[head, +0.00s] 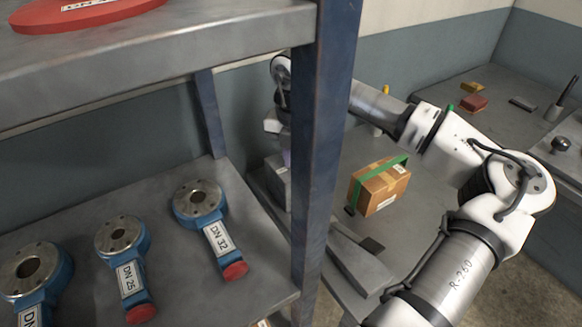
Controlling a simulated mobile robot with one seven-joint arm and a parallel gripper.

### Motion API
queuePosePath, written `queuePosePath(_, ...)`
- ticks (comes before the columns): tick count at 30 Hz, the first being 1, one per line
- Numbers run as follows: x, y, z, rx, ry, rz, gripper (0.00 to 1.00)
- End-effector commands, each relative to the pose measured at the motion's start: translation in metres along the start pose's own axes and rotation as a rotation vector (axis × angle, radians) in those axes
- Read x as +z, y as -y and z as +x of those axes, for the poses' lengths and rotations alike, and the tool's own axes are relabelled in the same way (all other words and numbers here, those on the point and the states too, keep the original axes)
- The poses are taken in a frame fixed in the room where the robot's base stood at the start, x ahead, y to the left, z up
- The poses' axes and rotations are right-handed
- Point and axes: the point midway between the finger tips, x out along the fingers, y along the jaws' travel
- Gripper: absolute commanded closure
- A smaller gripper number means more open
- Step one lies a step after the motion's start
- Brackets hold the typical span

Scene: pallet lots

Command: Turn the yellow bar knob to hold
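I cannot make out a yellow bar knob for certain. A small yellow piece (384,125) shows just behind my forearm, mostly hidden, and I cannot tell what it is. My arm reaches from the right, passes behind the dark blue shelf post, and comes out on its left. My gripper (283,150) points down there, close above a grey box-like unit (277,180) on the bench. The post and the small size hide its fingertips, so I cannot tell if they are open or touching anything.
The blue post (322,150) and grey upper shelf (150,65) stand in front. Blue valves with red ends, such as the DN 32 valve (212,222), lie on the lower shelf. A green-strapped carton (380,188) stands on the bench. Red and yellow blocks lie at the back right.

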Motion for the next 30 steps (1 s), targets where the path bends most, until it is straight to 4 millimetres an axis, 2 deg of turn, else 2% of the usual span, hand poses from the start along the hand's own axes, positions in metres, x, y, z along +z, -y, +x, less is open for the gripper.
queuePosePath(1,0.001,0.001,0.005,0.0,0.004,-0.041,1.0)
queuePosePath(18,0.005,0.013,0.001,0.0,0.003,-0.569,1.0)
queuePosePath(30,0.008,0.017,-0.001,0.001,0.004,-0.809,1.0)
